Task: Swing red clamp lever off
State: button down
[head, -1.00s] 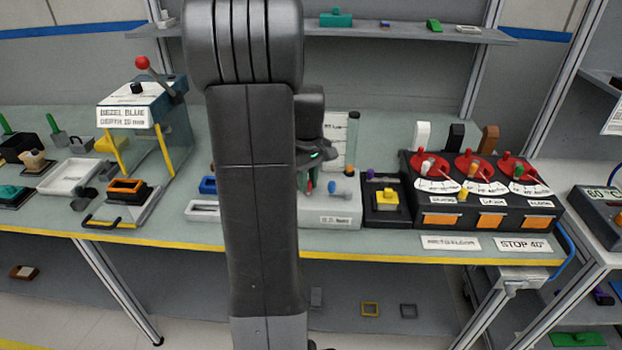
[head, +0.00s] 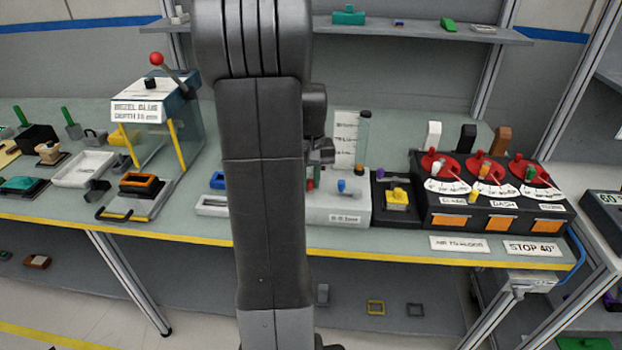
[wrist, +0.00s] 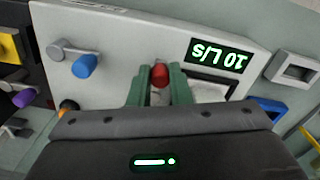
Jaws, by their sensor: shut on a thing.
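The red clamp lever (wrist: 160,75) shows as a short red knob on the light grey module in the wrist view. My gripper (wrist: 161,82) has its two green fingers on either side of the red lever, shut on it. In the head view my arm hides most of the gripper, and a small bit of red (head: 317,173) shows beside the arm. The module (head: 338,212) sits on the bench in the head view. Its base, and any part held under the clamp, are hidden by the gripper.
A blue knob lever (wrist: 84,65) stands left of the red one in the wrist view, and a lit display (wrist: 219,58) lies right. A black box with a yellow block (head: 397,198) and a red-dial panel (head: 490,190) stand to the right. A bezel stand (head: 150,105) is left.

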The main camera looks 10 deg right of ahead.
jog(key=shift+r, duration=0.1)
jog(key=c, duration=1.3)
grip_release()
jog(key=shift+c, duration=0.2)
notch_tip(320, 180, up, 14)
jog(key=shift+f, duration=0.25)
notch_tip(320, 180, down, 14)
jog(key=shift+r, duration=0.2)
jog(key=shift+r, duration=0.1)
